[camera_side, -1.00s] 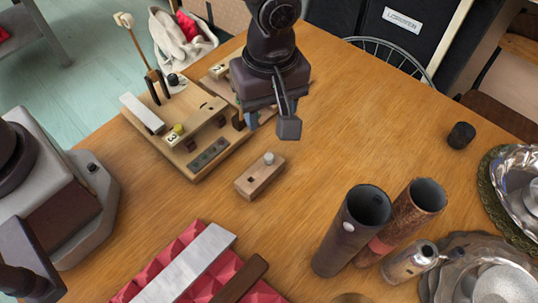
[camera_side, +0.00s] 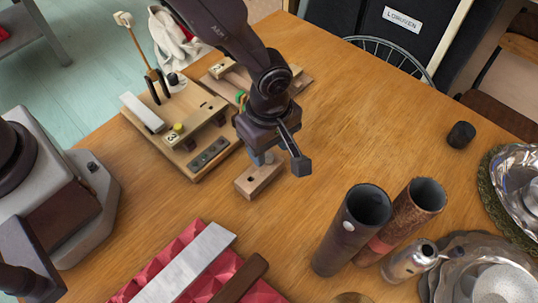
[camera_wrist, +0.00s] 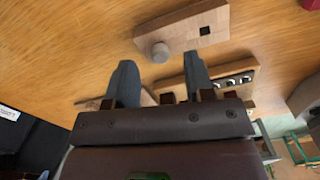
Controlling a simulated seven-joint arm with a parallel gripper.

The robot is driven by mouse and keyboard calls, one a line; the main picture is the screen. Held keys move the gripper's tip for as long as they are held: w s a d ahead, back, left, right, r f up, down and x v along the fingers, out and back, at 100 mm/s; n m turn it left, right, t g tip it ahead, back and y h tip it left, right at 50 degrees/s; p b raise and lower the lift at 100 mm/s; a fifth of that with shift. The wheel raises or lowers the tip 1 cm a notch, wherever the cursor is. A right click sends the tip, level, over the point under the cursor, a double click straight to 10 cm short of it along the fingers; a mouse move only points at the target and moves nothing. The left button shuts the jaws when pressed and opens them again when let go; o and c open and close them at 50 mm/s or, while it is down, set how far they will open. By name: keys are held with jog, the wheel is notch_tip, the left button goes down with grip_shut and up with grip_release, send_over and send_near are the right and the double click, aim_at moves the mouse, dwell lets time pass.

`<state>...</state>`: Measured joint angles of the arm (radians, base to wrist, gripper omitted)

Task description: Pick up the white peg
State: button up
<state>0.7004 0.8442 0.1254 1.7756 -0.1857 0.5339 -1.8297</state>
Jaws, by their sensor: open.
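The white peg (camera_wrist: 160,52) is a short, pale round stub standing in one end of a small wooden block (camera_wrist: 190,30). The block's other end has a dark square hole. In the side view the block (camera_side: 252,184) lies on the table, and my gripper largely covers the peg. My gripper (camera_side: 281,161) is open and empty, pointing down over the peg's end of the block. In the wrist view its two fingers (camera_wrist: 160,65) are apart, with the peg between and just beyond their tips. I cannot tell the exact height gap.
A wooden stand (camera_side: 190,143) with a yellow knob is close at the left. Two dark upright tubes (camera_side: 352,230) (camera_side: 412,215) stand at the right front. Red foam (camera_side: 190,237) with a metal bar lies at the front. The table right of the block is clear.

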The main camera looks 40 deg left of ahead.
jog(key=shift+f, duration=1.35)
grip_shut()
jog(key=shift+r, duration=0.1)
jog(key=shift+r, duration=0.55)
jog(key=s+a+r, duration=0.8)
jog(key=s+r, duration=0.3)
jog(key=r, duration=0.1)
jog(key=w+a+f, duration=0.1)
jog(key=w+a, duration=0.7)
jog(key=w, duration=0.3)
jog(key=shift+w+a, duration=0.15)
